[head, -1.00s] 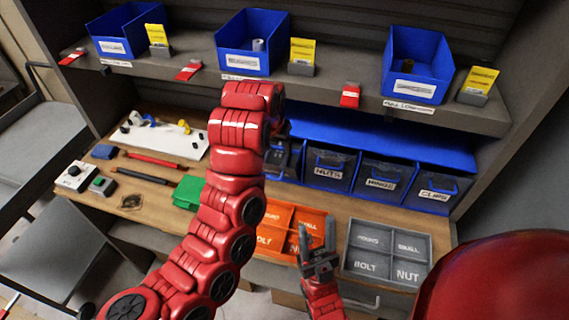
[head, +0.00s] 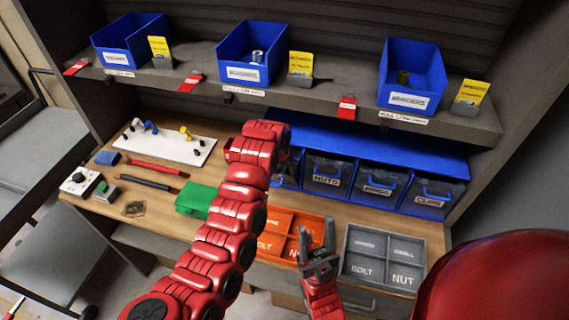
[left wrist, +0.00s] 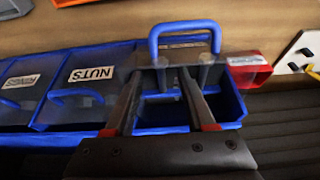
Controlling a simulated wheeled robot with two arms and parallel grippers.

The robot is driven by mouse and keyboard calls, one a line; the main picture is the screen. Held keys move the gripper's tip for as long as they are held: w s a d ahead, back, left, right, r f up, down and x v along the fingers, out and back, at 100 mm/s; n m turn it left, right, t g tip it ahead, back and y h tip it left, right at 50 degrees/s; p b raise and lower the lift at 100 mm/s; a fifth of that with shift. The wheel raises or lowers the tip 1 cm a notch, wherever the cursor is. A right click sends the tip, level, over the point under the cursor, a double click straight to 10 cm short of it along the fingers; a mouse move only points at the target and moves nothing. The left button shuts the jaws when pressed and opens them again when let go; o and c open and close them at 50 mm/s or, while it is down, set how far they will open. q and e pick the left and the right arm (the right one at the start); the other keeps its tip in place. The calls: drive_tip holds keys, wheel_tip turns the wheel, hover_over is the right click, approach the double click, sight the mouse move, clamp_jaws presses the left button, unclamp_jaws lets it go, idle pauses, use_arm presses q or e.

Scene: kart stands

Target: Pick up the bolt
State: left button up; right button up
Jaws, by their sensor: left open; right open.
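The inside of that bin is dark and partly hidden by the fingers. In the head view my left arm hides most of this gripper and the bin, which stands left of the NUTS bin (head: 327,178).
More closed bins, one labelled CLIPS (head: 430,198), stand right of NUTS under the shelf (head: 340,107). Blue boxes (head: 247,55) stand on the shelf. A green box (head: 195,198), a white board (head: 165,143) and tools lie on the bench to the left.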

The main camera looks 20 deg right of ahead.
use_arm(q)
drive_tip(key=shift+w+d+f, duration=0.1)
drive_tip(key=shift+w+f, duration=0.15)
drive_tip(key=shift+f, duration=0.45)
clamp_jaws()
